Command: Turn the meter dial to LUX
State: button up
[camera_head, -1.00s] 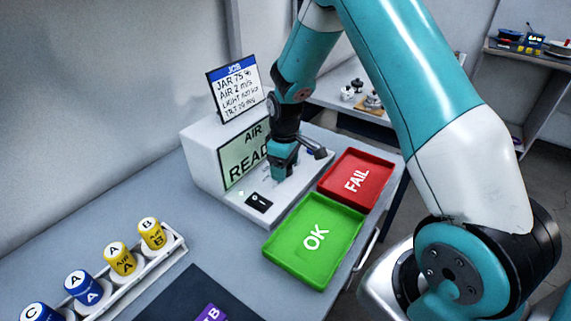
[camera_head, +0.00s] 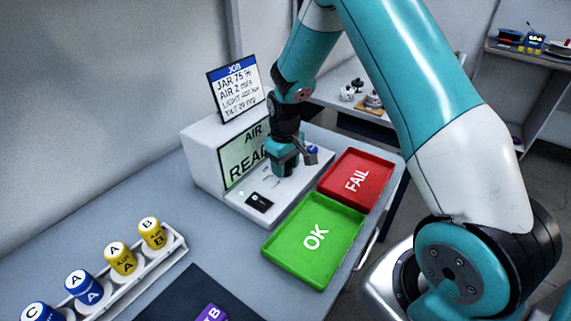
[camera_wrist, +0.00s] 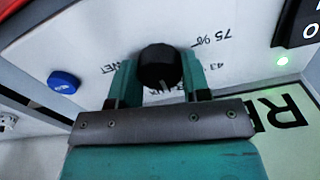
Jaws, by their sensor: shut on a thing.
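The meter (camera_head: 207,150) is a white box with a flat front ledge and a pale green screen (camera_head: 240,160) reading "AIR" and "READ", partly covered by my arm. In the wrist view, the black round dial (camera_wrist: 160,68) sits on the meter's white panel with printing around it. My gripper (camera_wrist: 158,82) has its teal fingers on both sides of the dial and is shut on it. In the head view my gripper (camera_head: 285,168) is low over the ledge and hides the dial. The LUX mark cannot be made out clearly.
A blue knob (camera_wrist: 64,82) and a lit green lamp (camera_wrist: 282,61) are on the panel. A red FAIL tray (camera_head: 357,178) and a green OK tray (camera_head: 313,241) stand in front. A job card (camera_head: 239,93) stands on the meter. Several labelled jars sit in a rack (camera_head: 170,252) at left.

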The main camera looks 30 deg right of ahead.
jog(key=shift+m, duration=1.9)
jog(key=o, duration=0.9)
notch_tip(320, 180, up, 18)
jog(key=shift+f+b, duration=0.25)
jog(key=shift+b, duration=0.5)
